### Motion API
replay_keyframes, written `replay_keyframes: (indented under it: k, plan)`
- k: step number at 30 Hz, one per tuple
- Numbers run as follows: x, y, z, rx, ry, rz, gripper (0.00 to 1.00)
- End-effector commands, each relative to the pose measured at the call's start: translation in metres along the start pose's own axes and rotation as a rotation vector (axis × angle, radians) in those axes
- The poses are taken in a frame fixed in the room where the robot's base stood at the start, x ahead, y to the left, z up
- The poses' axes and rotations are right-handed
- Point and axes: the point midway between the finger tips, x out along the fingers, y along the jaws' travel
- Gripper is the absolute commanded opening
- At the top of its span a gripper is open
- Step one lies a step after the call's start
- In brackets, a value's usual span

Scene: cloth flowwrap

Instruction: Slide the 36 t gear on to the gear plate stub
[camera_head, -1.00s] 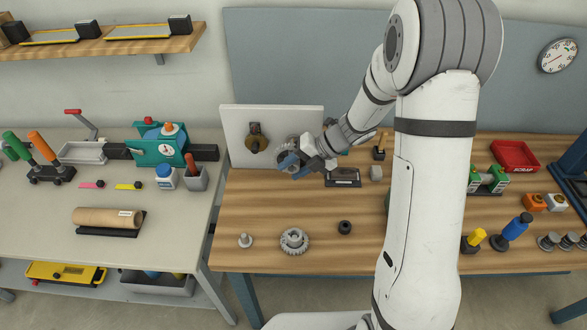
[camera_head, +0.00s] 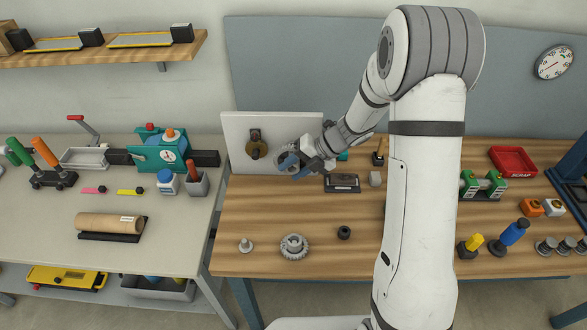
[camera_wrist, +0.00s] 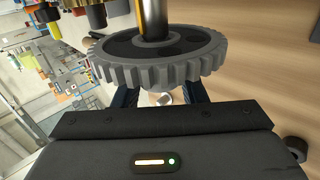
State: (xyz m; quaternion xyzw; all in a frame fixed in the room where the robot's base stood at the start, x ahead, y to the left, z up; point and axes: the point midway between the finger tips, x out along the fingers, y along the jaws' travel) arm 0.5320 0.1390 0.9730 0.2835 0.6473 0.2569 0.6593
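A grey toothed gear (camera_wrist: 190,62) fills the upper middle of the wrist view. A shiny steel-and-brass shaft (camera_wrist: 153,18) rises from its dark recessed centre; I cannot tell how far it enters the bore. My gripper (camera_wrist: 162,98) has its dark blue fingers close under the gear and appears shut on it; the contact itself is hidden. In the head view, the held gear (camera_head: 284,156) is in front of the right half of the pale upright plate (camera_head: 238,125), at my gripper (camera_head: 290,163). The stub is hidden there.
Another grey gear (camera_head: 294,247) lies near the bench's front edge, between a small pale peg (camera_head: 246,245) and a black collar (camera_head: 344,232). The bench middle is mostly clear.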

Motion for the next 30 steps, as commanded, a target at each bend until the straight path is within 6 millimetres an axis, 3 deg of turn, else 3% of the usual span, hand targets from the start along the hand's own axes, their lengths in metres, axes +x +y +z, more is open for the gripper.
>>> replay_keyframes:
  k: [9,17,30]
  plan:
    - [-0.002,0.002,0.004,-0.008,-0.009,0.001,0.63]
    - [-0.004,0.002,0.004,-0.009,-0.01,0.0,0.63]
    - [-0.069,0.0,0.001,-0.004,-0.009,0.001,0.63]
